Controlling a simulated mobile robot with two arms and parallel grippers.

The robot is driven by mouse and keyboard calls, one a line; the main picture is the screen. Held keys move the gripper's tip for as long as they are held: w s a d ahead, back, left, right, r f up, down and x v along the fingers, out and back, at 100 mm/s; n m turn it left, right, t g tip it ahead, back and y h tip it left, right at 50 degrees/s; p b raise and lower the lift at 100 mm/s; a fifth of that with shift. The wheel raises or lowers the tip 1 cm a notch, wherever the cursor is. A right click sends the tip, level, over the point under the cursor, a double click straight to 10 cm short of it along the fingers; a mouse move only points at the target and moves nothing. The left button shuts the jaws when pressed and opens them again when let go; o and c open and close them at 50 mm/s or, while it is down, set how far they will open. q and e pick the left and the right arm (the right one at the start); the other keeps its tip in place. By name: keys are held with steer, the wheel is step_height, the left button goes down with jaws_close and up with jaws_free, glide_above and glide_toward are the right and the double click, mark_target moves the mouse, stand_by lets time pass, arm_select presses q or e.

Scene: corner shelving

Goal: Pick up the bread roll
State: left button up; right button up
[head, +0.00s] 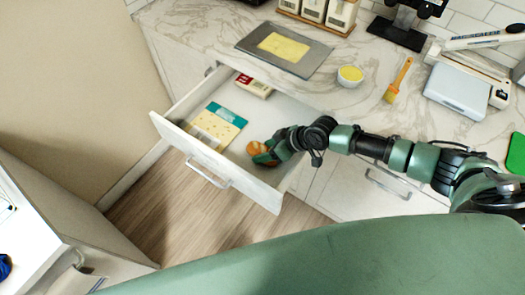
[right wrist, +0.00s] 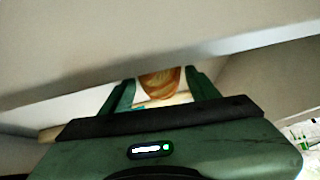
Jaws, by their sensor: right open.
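The bread roll (head: 256,147) is golden brown and lies in the open drawer (head: 274,196), towards its right side. My right gripper (head: 268,156) reaches down into the drawer at the roll and partly hides it. In the right wrist view the roll (right wrist: 162,83) shows between the two green fingers of my right gripper (right wrist: 163,88). The fingers are apart on either side of it, and I cannot tell whether they touch it. My left gripper is not in view.
A cheese packet (head: 216,124) and a red and white box (head: 254,86) also lie in the drawer. The marble counter (head: 345,115) above holds a grey board (head: 284,48), a small yellow bowl (head: 350,76), a brush (head: 397,80) and a scale (head: 458,92). Wooden floor (head: 165,212) is clear at left.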

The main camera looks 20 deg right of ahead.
steer(key=c, duration=1.1)
steer(key=shift+r, duration=0.15)
